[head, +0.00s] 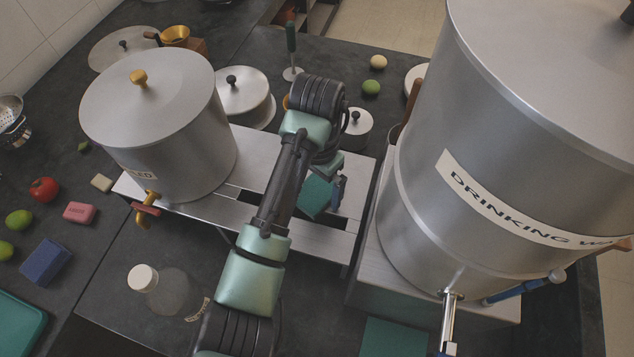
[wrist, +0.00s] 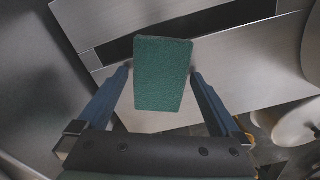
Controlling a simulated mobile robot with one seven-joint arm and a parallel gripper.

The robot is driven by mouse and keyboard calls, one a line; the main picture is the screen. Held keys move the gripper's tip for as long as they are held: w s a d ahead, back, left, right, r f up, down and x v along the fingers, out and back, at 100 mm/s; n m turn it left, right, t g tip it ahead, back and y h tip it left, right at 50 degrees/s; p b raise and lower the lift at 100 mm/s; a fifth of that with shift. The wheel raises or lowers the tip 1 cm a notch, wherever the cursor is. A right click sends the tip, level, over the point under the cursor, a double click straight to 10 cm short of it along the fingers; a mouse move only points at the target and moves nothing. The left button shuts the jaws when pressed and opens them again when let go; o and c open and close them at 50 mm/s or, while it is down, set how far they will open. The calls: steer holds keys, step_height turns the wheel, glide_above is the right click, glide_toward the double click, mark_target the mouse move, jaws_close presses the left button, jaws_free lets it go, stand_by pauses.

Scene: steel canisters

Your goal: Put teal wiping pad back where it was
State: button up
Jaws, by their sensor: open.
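The teal wiping pad (wrist: 163,73) shows in the wrist view between the two blue fingers of my gripper (wrist: 160,76). The fingers are open, with a gap visible on each side of the pad. In the head view the pad (head: 314,196) is at the slotted steel stand, right of my forearm and partly hidden by my arm. My gripper (head: 337,192) is pointed down close to it, with one blue finger showing. I cannot tell how far the fingertips are above the stand.
The slotted steel stand (head: 222,209) bears a canister (head: 165,125) on its left. A large drinking-water canister (head: 480,200) stands close on the right. A flat teal piece (head: 394,338) lies in front of it.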

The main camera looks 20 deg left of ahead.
mark_target(317, 189)
step_height(317, 189, up, 12)
steer(key=p, duration=0.6)
steer(key=shift+r+p, duration=0.15)
steer(key=shift+p, duration=0.2)
